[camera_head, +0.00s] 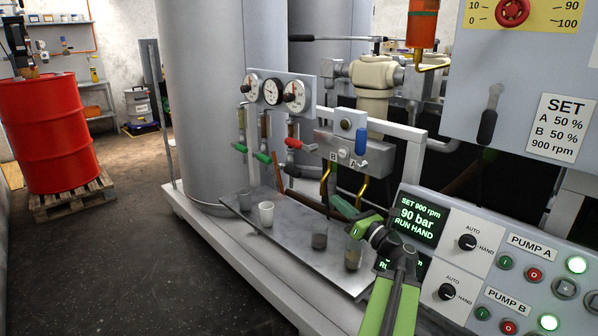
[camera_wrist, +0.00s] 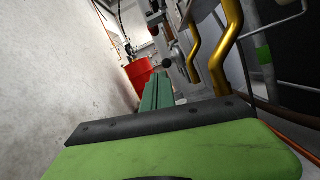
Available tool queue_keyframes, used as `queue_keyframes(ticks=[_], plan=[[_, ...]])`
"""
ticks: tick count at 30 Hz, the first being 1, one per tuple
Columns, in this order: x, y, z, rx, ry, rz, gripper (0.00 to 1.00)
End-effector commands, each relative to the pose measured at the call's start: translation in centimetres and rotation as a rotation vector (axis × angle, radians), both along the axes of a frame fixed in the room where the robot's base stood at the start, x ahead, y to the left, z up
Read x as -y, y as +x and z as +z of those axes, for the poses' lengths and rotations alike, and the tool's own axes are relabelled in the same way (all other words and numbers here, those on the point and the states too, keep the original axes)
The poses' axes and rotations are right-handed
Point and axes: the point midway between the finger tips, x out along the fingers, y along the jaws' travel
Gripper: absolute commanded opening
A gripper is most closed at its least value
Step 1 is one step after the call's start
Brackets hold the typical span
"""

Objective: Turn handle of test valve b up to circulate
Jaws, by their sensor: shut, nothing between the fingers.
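The test valve block (camera_head: 338,150) carries the letters B and A in the head view. A red handle (camera_head: 300,144) lies roughly level at its left, by the B side. A blue handle (camera_head: 361,141) stands upright at its right, by A. Two bent brass pipes hang below the block; they also show in the wrist view (camera_wrist: 229,45). My gripper (camera_head: 336,200) is below the block, apart from both handles. Its dark green fingers (camera_wrist: 157,88) are together and empty in the wrist view. The handles cannot be made out clearly in the wrist view.
A steel shelf (camera_head: 290,240) below the valves holds several cups. A control panel (camera_head: 500,265) reading 90 bar and RUN HAND stands at right. Gauges (camera_head: 271,92) sit above left. A red drum (camera_head: 50,130) on a pallet is far left, with open floor between.

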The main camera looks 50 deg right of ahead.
Motion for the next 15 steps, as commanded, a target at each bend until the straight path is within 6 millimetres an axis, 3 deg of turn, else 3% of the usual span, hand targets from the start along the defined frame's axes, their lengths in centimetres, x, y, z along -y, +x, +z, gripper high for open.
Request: queue_keyframes(ticks=[5,15], plan=[[0.0,1.3,0.6,-0.001,-0.003,0.004,0.0],[0.9,8.2,2.4,-0.004,-0.005,0.006,0.0]])
